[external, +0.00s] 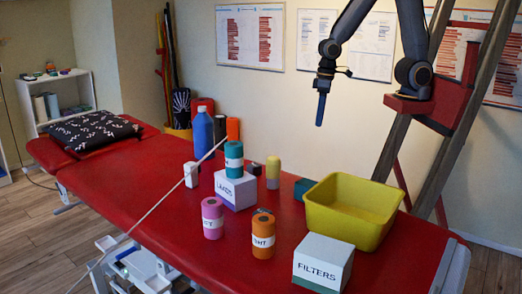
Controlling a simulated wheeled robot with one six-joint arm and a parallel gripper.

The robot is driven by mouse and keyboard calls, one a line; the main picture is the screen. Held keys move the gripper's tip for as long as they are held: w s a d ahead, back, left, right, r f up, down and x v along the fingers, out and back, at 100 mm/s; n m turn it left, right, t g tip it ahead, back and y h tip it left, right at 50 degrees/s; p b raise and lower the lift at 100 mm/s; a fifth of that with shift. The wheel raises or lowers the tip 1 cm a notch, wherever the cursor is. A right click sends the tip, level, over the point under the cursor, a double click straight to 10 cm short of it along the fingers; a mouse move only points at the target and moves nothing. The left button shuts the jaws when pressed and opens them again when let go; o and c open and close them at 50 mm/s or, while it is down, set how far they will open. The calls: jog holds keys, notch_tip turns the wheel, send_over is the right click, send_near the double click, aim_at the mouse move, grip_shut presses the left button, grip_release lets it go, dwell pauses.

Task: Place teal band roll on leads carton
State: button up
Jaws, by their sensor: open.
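The teal band roll (234,150), with a pale label band, stands upright on top of the white leads carton (234,194). The carton is marked LEADS and rests near the middle of the red treatment table (145,190). My gripper (320,121) hangs pointing down, high above the table, to the right of the roll and well clear of it. It is empty and open, though it shows nearly edge-on, so the gap between its fingers is hard to see.
A pink roll (212,219), orange roll (263,240) and FILTERS carton (322,264) stand in front. A yellow basin (330,220) is at right. A blue bottle (203,134) and other items stand behind the carton. A thin pale line crosses left of it. The left tabletop is mostly clear.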

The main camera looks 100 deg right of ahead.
jog(key=s+d+f+n, duration=0.1)
jog(key=s+n, duration=0.3)
jog(key=s, duration=0.2)
jog(key=shift+s+d, duration=0.4)
